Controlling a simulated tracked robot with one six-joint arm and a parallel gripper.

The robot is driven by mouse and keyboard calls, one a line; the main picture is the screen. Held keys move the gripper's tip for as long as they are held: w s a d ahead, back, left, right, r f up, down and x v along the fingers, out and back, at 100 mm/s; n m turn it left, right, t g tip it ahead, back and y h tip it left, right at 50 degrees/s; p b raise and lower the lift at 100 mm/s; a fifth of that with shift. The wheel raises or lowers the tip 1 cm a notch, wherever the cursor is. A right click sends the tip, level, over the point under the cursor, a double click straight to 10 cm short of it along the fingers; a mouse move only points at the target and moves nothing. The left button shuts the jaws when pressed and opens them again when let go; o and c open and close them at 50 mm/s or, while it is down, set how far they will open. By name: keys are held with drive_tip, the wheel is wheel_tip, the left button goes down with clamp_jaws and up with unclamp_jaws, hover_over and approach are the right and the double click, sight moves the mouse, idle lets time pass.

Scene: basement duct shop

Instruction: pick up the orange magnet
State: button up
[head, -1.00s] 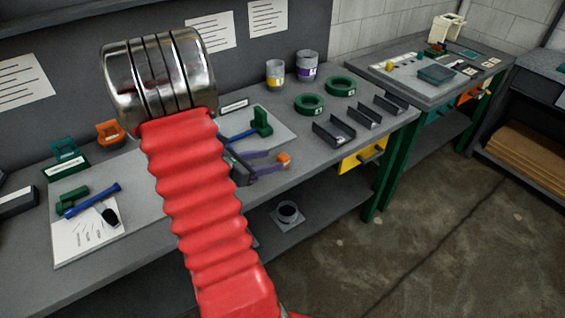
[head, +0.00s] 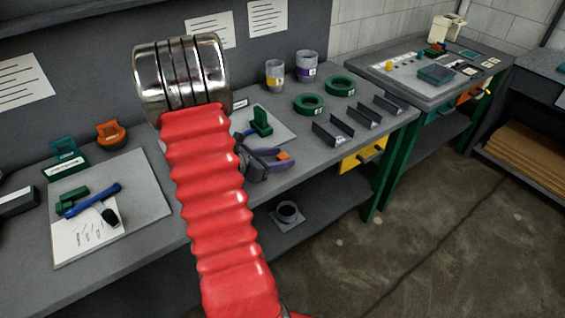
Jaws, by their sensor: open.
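The orange magnet (head: 283,155) is a small block at the front right part of the near bench. My gripper (head: 284,157), with dark purple-grey fingers, is open and low over the bench. Its fingertips lie to either side of the orange block, one behind it and one in front. I cannot tell whether either finger touches it. The lower part of the block is partly hidden by the front finger.
A green block and a blue-handled tool (head: 261,122) stand just behind the gripper. Green rings (head: 309,103) and dark channel pieces (head: 333,131) lie to the right. An orange holder (head: 110,133) stands at the back left.

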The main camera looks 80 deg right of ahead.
drive_tip(key=shift+c, duration=0.2)
idle(0.3)
drive_tip(key=c, duration=1.1)
